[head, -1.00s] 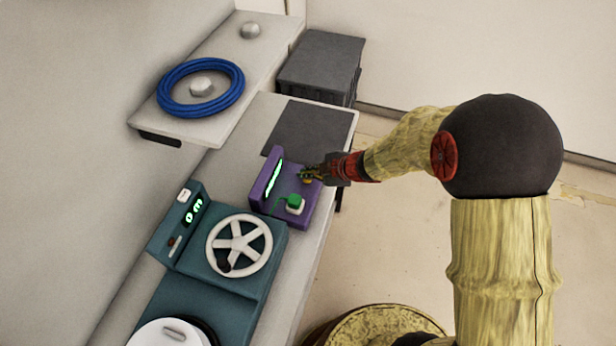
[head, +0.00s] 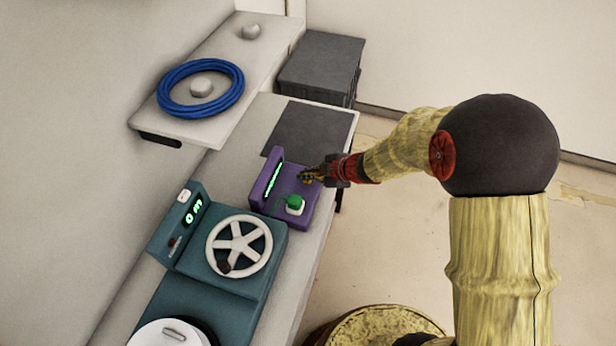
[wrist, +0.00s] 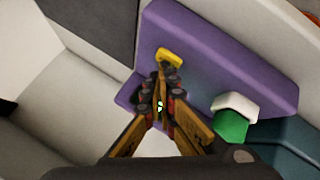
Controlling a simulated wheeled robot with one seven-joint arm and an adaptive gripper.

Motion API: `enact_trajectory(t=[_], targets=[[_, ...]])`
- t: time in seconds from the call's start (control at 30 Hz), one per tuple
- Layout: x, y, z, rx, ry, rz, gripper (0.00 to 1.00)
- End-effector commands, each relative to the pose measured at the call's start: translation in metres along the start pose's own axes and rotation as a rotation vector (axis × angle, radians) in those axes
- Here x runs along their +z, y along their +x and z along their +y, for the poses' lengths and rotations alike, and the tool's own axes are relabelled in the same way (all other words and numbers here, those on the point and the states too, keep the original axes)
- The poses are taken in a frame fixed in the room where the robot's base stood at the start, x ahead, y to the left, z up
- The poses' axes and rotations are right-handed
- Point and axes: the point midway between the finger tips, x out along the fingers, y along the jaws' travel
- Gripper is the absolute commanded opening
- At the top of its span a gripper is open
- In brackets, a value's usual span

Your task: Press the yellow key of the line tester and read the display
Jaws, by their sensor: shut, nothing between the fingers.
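The line tester is a purple box (head: 267,193) with an upright panel on the bench. Its green lit display (head: 273,181) is seen at a steep slant in the head view, so I cannot read it. The yellow key (wrist: 169,56) shows in the wrist view just beyond my fingertips; in the head view my gripper mostly hides it. My gripper (head: 303,176) is shut and empty, over the tester's right part. In the wrist view its fingertips (wrist: 163,72) overlap the key's near edge. I cannot tell whether they touch it.
A green and white plug-like part (head: 295,204) sits on the tester near my gripper. A teal machine with a white handwheel (head: 239,246) and lit display stands nearer. A dark mat (head: 309,132) lies beyond. A blue cable coil (head: 163,104) lies on the shelf.

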Motion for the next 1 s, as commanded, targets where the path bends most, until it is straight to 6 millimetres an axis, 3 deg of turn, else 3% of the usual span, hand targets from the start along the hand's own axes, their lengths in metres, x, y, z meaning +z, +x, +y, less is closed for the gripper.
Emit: enact_trajectory(t=[0.3,0.73,1.0], targets=[[-0.008,-0.011,0.008,0.0,0.0,0.0,0.0],[-0.009,-0.012,0.009,0.0,0.001,0.0,0.0],[-0.02,-0.028,0.02,0.0,0.001,0.0,0.0]])
